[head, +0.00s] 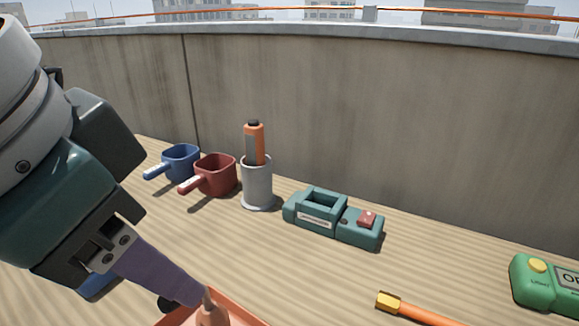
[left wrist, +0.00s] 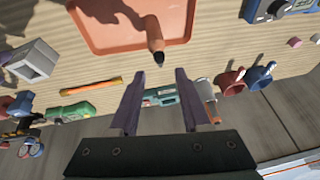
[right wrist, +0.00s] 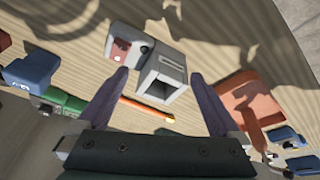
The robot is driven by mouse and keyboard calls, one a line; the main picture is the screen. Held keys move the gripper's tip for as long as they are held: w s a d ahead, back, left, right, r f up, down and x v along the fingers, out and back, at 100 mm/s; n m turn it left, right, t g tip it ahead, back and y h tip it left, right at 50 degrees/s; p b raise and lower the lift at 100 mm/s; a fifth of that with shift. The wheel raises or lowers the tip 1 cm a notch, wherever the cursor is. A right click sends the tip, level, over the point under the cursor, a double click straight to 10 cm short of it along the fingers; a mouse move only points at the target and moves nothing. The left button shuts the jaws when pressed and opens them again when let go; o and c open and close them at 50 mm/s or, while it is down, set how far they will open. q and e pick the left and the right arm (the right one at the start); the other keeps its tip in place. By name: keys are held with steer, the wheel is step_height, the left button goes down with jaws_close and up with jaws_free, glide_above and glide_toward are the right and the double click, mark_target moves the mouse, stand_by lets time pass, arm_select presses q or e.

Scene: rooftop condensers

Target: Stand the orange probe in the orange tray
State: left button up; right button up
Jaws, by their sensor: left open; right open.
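The orange tray (head: 250,316) shows at the bottom edge of the head view and at the top of the left wrist view (left wrist: 90,25). The orange probe (head: 212,312), dark-tipped, appears to stand upright in it; the left wrist view shows the probe (left wrist: 154,32) with its tip towards the camera. My left gripper (head: 190,296) is open, its purple fingers right by the probe's upper end in the head view. In the left wrist view, nothing is between its fingertips (left wrist: 160,74). My right gripper (right wrist: 158,76) is open and empty. The tray also shows in the right wrist view (right wrist: 240,95).
A grey holder (head: 258,190) bears an orange-and-grey tool (head: 254,145). Beside it are a red mug (head: 215,175), a blue mug (head: 181,160) and a teal device (head: 335,218). A yellow-tipped orange rod (head: 420,311) and green meter (head: 550,288) lie right. A wall stands behind.

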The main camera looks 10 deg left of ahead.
arm_select(q)
steer(key=p+v, duration=0.5)
steer(key=v, duration=0.1)
steer(key=d+f+h, duration=0.2)
steer(key=d+h, duration=0.1)
steer(key=d, duration=0.3)
steer(key=s+a+f+n+g+y, duration=0.1)
steer(key=s+a+f+n+y, duration=0.1)
steer(key=s+a+f, duration=0.6)
steer(key=a+f+y, duration=0.1)
steer(key=a, duration=0.2)
steer(key=shift+s+a+f+n+y, duration=0.2)
steer(key=shift+a+n+y, duration=0.1)
steer(key=shift+n, duration=0.1)
